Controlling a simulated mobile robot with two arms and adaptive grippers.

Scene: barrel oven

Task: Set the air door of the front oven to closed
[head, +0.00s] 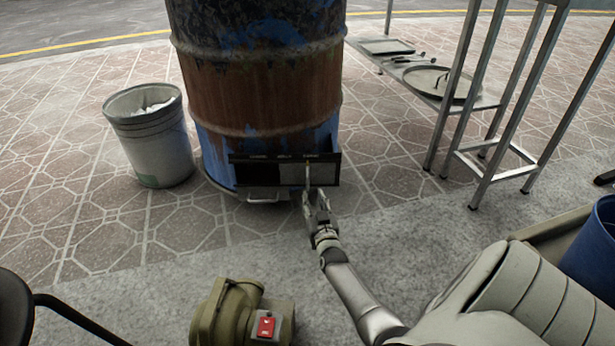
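The front oven is a rusty blue barrel (262,90) standing upright at the top centre of the head view. Its air door (268,174) is a dark, wide frame low on the front, with three small labels along its top that are too small to read surely. A pale upright tab (307,174) stands near the frame's right end, under the rightmost label. My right gripper (316,196) is at the lower right of the frame, just below the tab. I cannot tell whether it touches the tab or how far its fingers are apart. My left gripper is not in view.
A metal bucket (150,150) stands left of the barrel. A metal rack (485,100) with a low shelf holding a round lid (440,82) stands at right. An olive machine with a red switch (265,327) is at the bottom. A blue bin (592,240) is at the right edge.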

